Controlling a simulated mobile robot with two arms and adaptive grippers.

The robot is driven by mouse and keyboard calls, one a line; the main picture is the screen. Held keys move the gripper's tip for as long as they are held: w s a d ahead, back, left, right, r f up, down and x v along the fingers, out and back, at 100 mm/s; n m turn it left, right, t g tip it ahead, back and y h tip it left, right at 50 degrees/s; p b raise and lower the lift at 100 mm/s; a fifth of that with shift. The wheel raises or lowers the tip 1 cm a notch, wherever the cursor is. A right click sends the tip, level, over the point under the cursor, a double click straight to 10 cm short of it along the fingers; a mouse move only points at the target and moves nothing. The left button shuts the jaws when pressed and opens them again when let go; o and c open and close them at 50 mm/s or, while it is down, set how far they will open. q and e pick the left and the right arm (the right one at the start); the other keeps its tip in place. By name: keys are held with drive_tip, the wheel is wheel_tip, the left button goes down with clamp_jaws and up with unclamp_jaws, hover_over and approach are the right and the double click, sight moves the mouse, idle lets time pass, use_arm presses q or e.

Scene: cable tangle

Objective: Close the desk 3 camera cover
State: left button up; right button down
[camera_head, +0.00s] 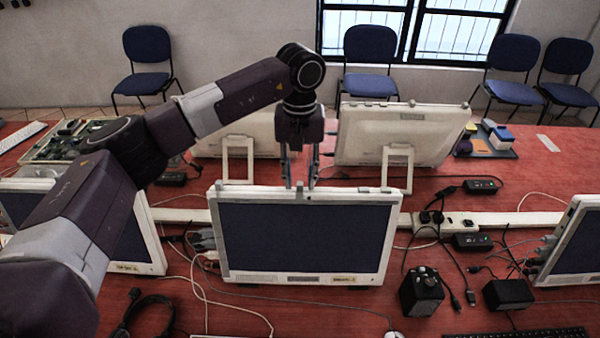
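A white-framed monitor (305,238) with a dark screen stands upright on the red desk in the middle of the view. Its top edge carries small raised parts. No label shows which desk is desk 3. My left gripper (300,176) points straight down at the middle of that top edge. Its two fingers are apart, with a gap between them. Whether they touch the frame cannot be told. My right gripper is out of view.
Two monitors seen from behind (402,134) stand across the desk, and others stand at left and right (577,240). Cables, a power strip (455,225), a black box (508,294) and a black cube-like device (421,291) crowd the front right. Blue chairs (370,62) line the wall.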

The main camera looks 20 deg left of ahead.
use_arm(q)
drive_tip(key=shift+s, duration=0.1)
clamp_jaws()
idle(0.3)
